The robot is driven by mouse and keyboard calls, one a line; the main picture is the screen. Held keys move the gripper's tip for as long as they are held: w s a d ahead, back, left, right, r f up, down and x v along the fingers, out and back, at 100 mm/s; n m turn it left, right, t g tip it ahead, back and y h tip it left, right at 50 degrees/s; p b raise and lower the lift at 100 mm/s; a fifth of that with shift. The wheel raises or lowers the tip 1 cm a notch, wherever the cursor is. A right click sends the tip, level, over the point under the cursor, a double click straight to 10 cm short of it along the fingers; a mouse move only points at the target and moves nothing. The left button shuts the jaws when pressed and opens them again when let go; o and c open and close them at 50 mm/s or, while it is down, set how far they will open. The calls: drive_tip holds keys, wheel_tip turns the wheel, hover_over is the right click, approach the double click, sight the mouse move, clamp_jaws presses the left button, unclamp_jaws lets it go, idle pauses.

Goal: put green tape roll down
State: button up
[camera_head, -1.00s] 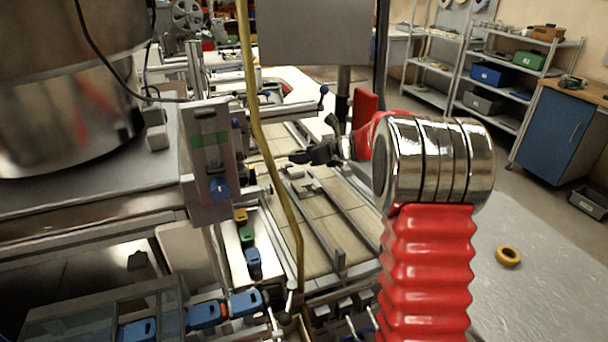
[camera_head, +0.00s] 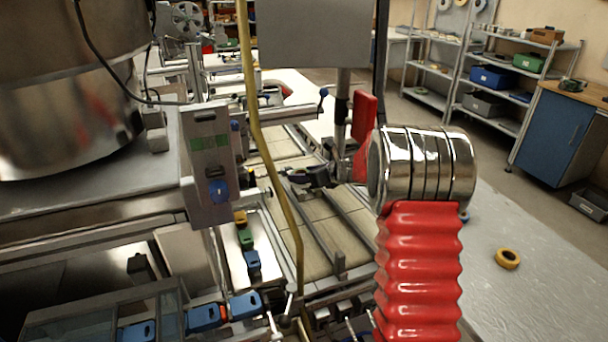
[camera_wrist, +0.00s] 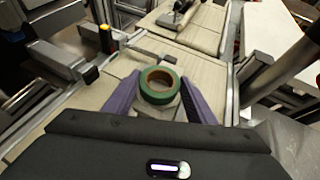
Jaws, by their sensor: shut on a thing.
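The green tape roll (camera_wrist: 158,97) has a tan inner core and sits between the two purple fingers of my gripper (camera_wrist: 160,82) in the wrist view. The fingers are shut on its sides. A small pale block shows just below the roll in that picture; I cannot tell whether the roll touches it. In the head view my gripper (camera_head: 308,177) is dark and small, over the pale tiled bed of the machine (camera_head: 325,252). I cannot make out the roll there.
A yellow tape roll (camera_head: 507,258) lies on the light tabletop at the right. Metal rails (camera_head: 348,215) run along the tiled bed. A yellow hose (camera_head: 262,140) hangs in front. A grey control box (camera_head: 208,160) stands to the left. Shelves with bins (camera_head: 493,77) are at the back right.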

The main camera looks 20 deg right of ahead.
drive_tip(key=shift+f, duration=0.55)
drive_tip(key=o, duration=1)
drive_tip(key=shift+r, duration=0.6)
drive_tip(key=v, duration=1.2)
drive_tip(key=shift+s+a, duration=0.1)
